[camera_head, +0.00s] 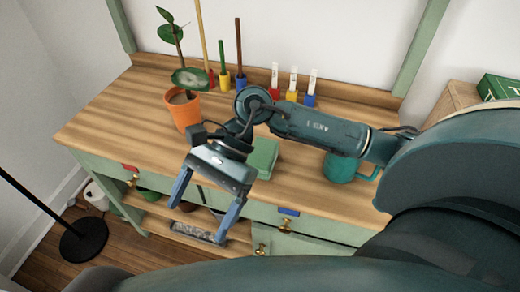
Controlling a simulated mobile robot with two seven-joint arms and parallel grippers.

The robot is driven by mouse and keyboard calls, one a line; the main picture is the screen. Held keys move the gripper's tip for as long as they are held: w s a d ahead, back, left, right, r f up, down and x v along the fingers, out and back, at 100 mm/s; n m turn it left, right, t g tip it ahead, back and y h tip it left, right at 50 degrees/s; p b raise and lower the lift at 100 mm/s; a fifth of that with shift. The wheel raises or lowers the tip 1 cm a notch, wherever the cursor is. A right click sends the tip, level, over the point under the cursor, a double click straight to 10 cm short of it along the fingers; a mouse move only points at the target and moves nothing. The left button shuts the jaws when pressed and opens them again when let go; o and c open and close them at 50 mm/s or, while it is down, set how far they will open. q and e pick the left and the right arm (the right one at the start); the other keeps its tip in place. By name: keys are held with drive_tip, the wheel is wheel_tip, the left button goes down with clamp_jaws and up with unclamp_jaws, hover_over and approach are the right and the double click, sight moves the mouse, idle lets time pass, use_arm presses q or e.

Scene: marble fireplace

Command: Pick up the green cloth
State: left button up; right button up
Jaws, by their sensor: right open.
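The green cloth (264,157) appears as a folded, flat green piece on the wooden tabletop (100,118), near the middle. Part of it is hidden behind my right arm and gripper. My right gripper (200,222) is open and empty. In the picture its two blue-grey fingers point down, in front of the table's front edge and below the cloth. The gripper appears apart from the cloth. My left gripper is not in view.
A potted plant in an orange pot (182,109) stands left of the cloth. A teal mug (341,166) stands to the right, partly behind my arm. Several coloured holders with sticks and tags (240,80) line the back. A lower shelf (160,215) holds pots and a tray.

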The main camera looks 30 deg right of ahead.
drive_tip(key=w+d+n+t+h, duration=0.25)
drive_tip(key=w+d+h, duration=0.35)
drive_tip(key=d, duration=0.4)
wheel_tip(320, 180, up, 3)
drive_tip(key=t+h+p, duration=0.1)
drive_tip(key=h, duration=0.3)
hover_over(261, 156)
drive_tip(key=a, duration=0.1)
drive_tip(key=shift+n+t, duration=0.25)
drive_tip(key=f, duration=0.6)
drive_tip(key=shift+d+f, duration=0.2)
drive_tip(key=shift+f, duration=0.15)
drive_tip(key=shift+d+f+p, duration=0.15)
drive_tip(key=shift+f+p, duration=0.1)
drive_tip(key=shift+f, duration=1.25)
drive_tip(key=shift+d+f+p, duration=0.15)
drive_tip(key=shift+f+p, duration=0.1)
drive_tip(key=shift+f, duration=1.25)
drive_tip(key=shift+c, duration=0.3)
drive_tip(key=c, duration=1)
wheel_tip(261, 156, up, 10)
drive_tip(key=shift+r, duration=0.1)
